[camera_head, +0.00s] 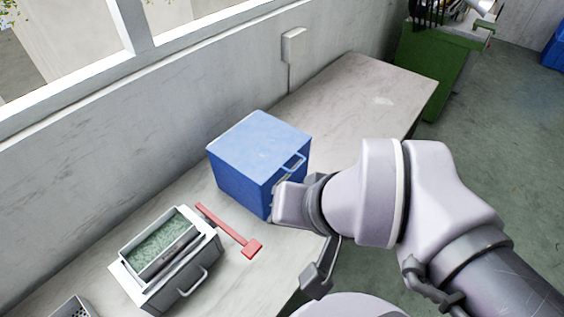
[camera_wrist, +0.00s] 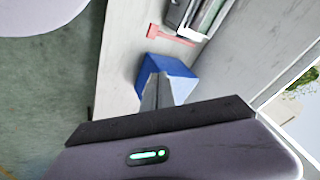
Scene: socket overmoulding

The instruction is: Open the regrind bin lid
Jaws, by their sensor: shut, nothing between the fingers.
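The regrind bin appears to be the blue box (camera_head: 255,165) on the bench in the head view. Its flat blue lid (camera_head: 262,138) lies shut on top, with a blue bar handle (camera_head: 293,164) at the edge facing my arm. In the wrist view the blue box (camera_wrist: 181,69) shows beyond my gripper (camera_wrist: 161,80). My gripper is shut and empty, its fingers pointing toward the box. In the head view my wrist overlaps the box's lower right corner and hides the fingers. I cannot tell whether they touch the box.
A grey container of green granules (camera_head: 163,250) and a red tool (camera_head: 228,229) lie left of the box. A perforated tray (camera_head: 72,308) is at the lower left. The wall runs behind the bench (camera_head: 365,85). The bench is clear beyond the box.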

